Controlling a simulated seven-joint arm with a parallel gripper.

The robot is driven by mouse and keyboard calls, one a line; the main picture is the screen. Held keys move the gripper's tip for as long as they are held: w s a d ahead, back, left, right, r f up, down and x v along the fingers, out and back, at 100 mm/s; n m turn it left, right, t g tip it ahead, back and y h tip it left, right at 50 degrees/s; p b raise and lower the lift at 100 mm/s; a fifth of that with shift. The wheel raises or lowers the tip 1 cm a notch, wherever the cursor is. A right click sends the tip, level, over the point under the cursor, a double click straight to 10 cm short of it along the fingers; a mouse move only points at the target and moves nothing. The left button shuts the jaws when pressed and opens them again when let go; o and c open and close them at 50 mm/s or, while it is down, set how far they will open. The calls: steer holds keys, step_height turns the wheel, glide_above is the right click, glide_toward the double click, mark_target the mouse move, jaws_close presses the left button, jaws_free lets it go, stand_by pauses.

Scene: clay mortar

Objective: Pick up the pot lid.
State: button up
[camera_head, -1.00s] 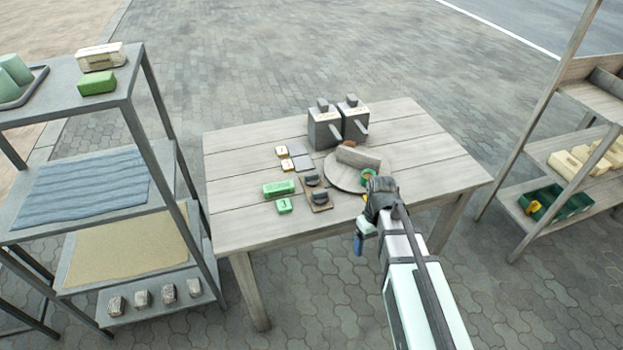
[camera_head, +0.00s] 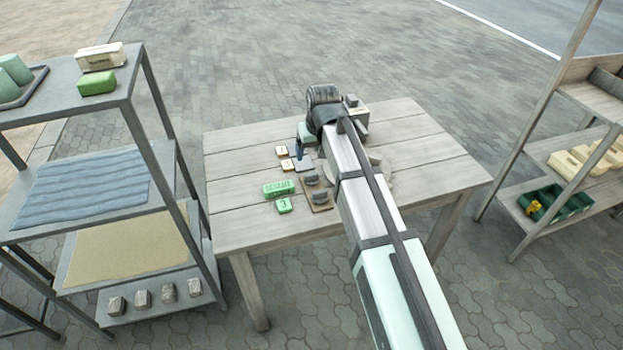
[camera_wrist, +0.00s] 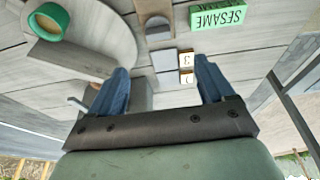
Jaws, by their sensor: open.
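No thing in view can be told for certain as the pot lid. A grey box with a small block on top (camera_head: 354,112) stands at the table's back, partly behind my gripper; its neighbour is hidden in the head view. Two small dark arched pieces (camera_head: 320,198) sit on a brown board. My gripper (camera_wrist: 162,80) is open and empty, its blue fingers spread above the table. In the wrist view a grey box (camera_wrist: 138,96) shows beside the left finger, and small number tags (camera_wrist: 187,62) show between the fingers.
A round board (camera_wrist: 112,22) carries a grey roll (camera_wrist: 72,58) and a green cup (camera_wrist: 47,21); my arm hides most of it in the head view. A green SESAME block (camera_wrist: 218,15) lies near. Shelves stand left (camera_head: 120,112) and right (camera_head: 515,185).

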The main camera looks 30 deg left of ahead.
glide_above(312, 174)
steer(key=s, duration=0.1)
steer(key=f, duration=0.7)
steer(key=shift+d+f, duration=0.3)
steer(key=shift+f, duration=0.1)
steer(key=shift+x, duration=2.6)
steer(key=shift+d, duration=0.2)
steer(key=shift+s, duration=0.1)
steer(key=c, duration=1.1)
steer(key=shift+r, duration=0.1)
